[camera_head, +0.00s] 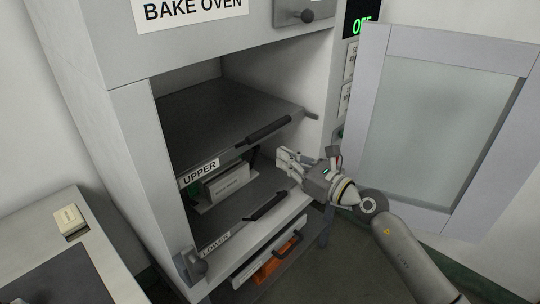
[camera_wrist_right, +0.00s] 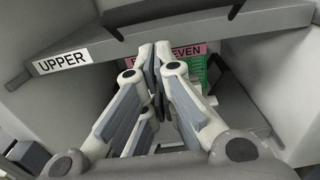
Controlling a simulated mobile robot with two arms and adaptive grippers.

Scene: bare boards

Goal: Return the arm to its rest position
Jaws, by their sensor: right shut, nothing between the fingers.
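My right gripper (camera_head: 284,160) is in front of the open oven, near the gap between the upper shelf (camera_head: 222,108) and the lower shelf (camera_head: 232,217). Its fingers are closed together and empty. In the right wrist view the shut fingers (camera_wrist_right: 160,62) point into the oven below the edge of the upper shelf (camera_wrist_right: 130,45). My right arm (camera_head: 405,250) reaches in from the lower right. My left gripper shows in neither view.
The oven door (camera_head: 385,52) stands open on the right, close to my right arm. A grey box (camera_head: 228,186) sits on the lower shelf. Black handles (camera_head: 263,133) stick out from the shelves. A drawer (camera_head: 250,272) with something orange is below. A bench (camera_head: 95,245) stands at left.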

